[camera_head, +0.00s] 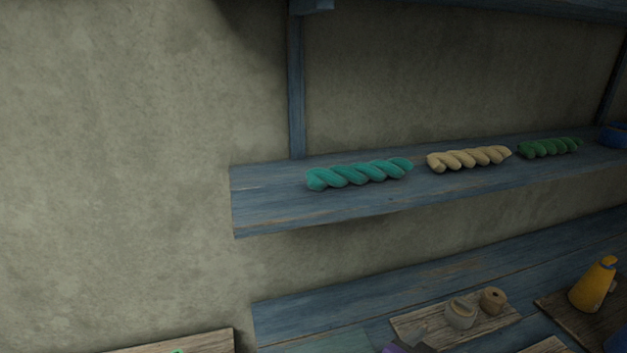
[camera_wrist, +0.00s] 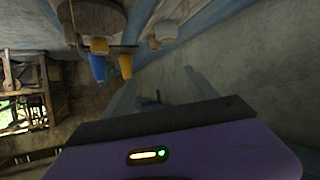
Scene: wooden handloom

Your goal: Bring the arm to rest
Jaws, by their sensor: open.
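My gripper (camera_wrist: 161,84) shows in the wrist view as a purple body with a dark bar and two pale grey fingers standing apart, with nothing held between them. In the head view, a small purple and grey part of it shows at the bottom edge, in front of the lower shelf. Most of my arm is out of view there.
The upper blue shelf (camera_head: 262,205) holds a teal skein (camera_head: 358,174), a cream skein (camera_head: 468,158) and a green skein (camera_head: 548,148). The lower shelf (camera_head: 300,310) holds a board with a small jar (camera_head: 461,314) and spool (camera_head: 493,300), and a yellow cone (camera_head: 593,285).

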